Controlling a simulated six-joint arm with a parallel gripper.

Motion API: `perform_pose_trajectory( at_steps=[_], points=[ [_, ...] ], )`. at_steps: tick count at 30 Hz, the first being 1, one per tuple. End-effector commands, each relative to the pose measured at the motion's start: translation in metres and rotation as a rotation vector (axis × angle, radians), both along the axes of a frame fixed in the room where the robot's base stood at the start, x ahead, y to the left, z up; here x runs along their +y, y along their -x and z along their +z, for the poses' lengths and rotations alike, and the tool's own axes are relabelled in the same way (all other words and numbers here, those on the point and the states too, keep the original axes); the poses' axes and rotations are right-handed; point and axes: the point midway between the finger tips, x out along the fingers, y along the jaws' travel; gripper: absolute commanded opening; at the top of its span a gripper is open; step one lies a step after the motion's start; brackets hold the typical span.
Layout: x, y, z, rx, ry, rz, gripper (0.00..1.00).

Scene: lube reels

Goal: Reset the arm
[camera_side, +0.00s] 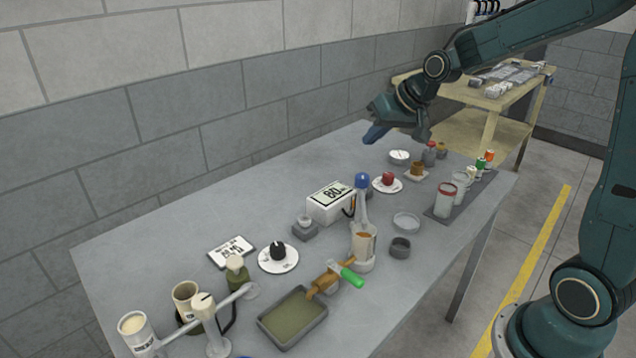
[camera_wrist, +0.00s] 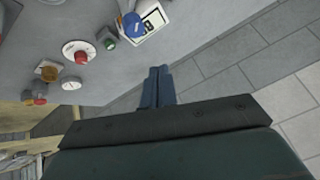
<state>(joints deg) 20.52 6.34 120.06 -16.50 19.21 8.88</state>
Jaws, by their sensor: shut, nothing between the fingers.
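My gripper (camera_side: 376,134) is held in the air above the far end of the grey table (camera_side: 330,157). Its blue fingers point down and to the left in the side view. In the wrist view the gripper (camera_wrist: 158,72) has its two fingers together, shut and empty. Nothing touches the fingers. My arm reaches in from the right side of the side view.
Jars (camera_side: 446,200) stand at the right edge. A green-filled tray (camera_side: 292,318) lies near the front. The back-left tabletop is clear.

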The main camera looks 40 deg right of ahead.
Motion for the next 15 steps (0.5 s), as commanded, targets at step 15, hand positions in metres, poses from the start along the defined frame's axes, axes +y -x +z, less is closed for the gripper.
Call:
perform_pose_trajectory(
  at_steps=[15],
  points=[
    [0.062, 0.115, 0.049, 0.064, 0.139, 0.14, 0.0]
  ],
)
